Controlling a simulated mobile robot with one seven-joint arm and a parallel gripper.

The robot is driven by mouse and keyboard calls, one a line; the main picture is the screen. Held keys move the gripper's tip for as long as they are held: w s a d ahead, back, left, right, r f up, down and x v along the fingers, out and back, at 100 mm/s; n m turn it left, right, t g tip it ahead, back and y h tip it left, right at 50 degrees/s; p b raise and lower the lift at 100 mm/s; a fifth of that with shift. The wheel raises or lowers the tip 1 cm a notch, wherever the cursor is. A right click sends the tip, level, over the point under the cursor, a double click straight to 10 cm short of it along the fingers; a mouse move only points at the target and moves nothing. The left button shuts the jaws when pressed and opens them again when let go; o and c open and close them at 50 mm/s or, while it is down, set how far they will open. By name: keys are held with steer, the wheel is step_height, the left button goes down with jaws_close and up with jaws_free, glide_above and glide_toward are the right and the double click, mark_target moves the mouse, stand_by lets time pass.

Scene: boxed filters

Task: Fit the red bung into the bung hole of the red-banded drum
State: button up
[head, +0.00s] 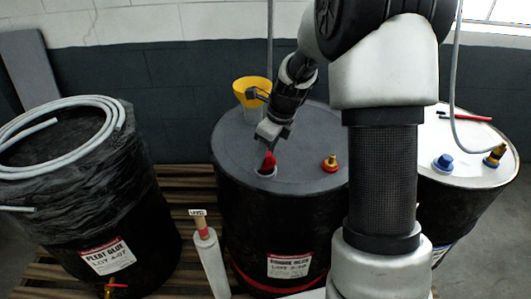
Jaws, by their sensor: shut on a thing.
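The red-banded drum (300,215) stands in the middle, black with a grey lid, a white label and a red band low on its side. The red bung (268,161) is upright or nearly so at the pale-rimmed bung hole (266,173) near the lid's front left. My gripper (270,148) comes down over the bung from above and is shut on it. The bung's lower end meets the rim in the picture; I cannot tell how deep it sits.
A yellow funnel (252,92) stands at the lid's back left, close to my gripper. A red-topped brass fitting (329,163) rises from the lid's right. A wrapped drum (70,200) with a coiled hose stands left, a white-lidded drum (468,150) right.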

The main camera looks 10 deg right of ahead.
steer(key=shift+f+b, duration=0.75)
steer(key=shift+f, duration=0.45)
steer(key=o, duration=1.1)
steer(key=v, duration=1.7)
steer(key=shift+r, duration=0.3)
